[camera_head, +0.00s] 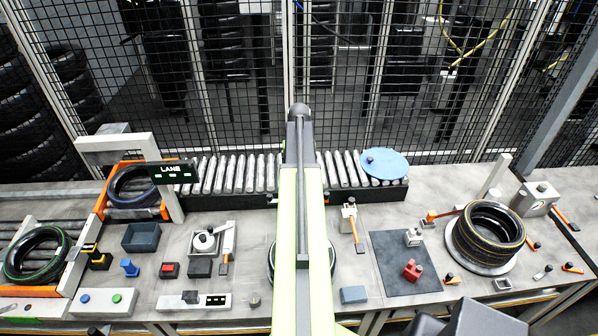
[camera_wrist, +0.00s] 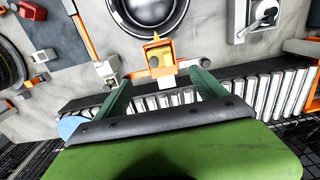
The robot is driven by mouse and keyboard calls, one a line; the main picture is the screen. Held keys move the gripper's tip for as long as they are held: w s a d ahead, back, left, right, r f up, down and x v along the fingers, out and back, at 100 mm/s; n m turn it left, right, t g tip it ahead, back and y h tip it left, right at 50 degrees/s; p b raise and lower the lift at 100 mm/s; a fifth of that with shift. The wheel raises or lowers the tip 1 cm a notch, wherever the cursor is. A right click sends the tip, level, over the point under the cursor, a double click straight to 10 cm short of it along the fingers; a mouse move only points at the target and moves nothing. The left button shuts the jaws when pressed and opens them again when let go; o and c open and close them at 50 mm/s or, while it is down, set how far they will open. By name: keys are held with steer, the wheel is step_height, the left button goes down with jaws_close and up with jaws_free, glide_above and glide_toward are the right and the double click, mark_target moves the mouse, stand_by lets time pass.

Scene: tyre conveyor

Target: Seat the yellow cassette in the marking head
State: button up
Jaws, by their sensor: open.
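A yellow-orange block (camera_wrist: 156,56), which looks like the yellow cassette, stands just beyond and between my fingertips in the wrist view. It sits at or in an orange bracket beside the roller conveyor; I cannot tell how it is seated. My gripper (camera_wrist: 160,82) is open, its two green fingers apart on either side of the block's line. I cannot tell whether they touch it. In the head view my arm hides this spot and my gripper. Another yellow-and-black piece (camera_head: 96,257) stands at the left of the bench there. I cannot identify the marking head for certain.
The roller conveyor (camera_head: 235,173) runs along the back, with a blue disc (camera_head: 384,163) at its right end. A tyre (camera_head: 488,232) stands on a round stand at right. A white lever unit with an orange handle (camera_wrist: 85,35) is left of the block. A dark mat (camera_head: 404,250) holds small parts.

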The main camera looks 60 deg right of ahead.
step_height(320, 180, up, 2)
steer(key=shift+r+p, duration=0.1)
steer(key=shift+p, duration=0.3)
stand_by(0.3)
steer(key=w+a+f+n+b, duration=0.2)
steer(key=w+a+f+b, duration=0.4)
steer(key=a, duration=0.4)
steer(key=w+a+f+n+b, duration=0.2)
steer(key=w+a+f+b, duration=0.1)
steer(key=w+a, duration=0.55)
steer(key=w+a+f+n+b, duration=0.2)
steer(key=w+a+f+b, duration=0.4)
steer(key=a, duration=0.5)
steer(key=w+a+f+n+b, duration=0.1)
steer(key=a+f+n+b, duration=0.15)
steer(key=a, duration=0.75)
steer(key=w+a+f+n+b, duration=0.1)
steer(key=a+f+b, duration=0.3)
steer(key=a, duration=0.6)
steer(key=s+a+f+n+b, duration=0.1)
steer(key=s+a, duration=0.5)
steer(key=a, duration=0.3)
steer(key=shift+s+a+f+b, duration=0.2)
steer(key=shift+a+f+b, duration=0.05)
steer(key=shift+f+b, duration=0.1)
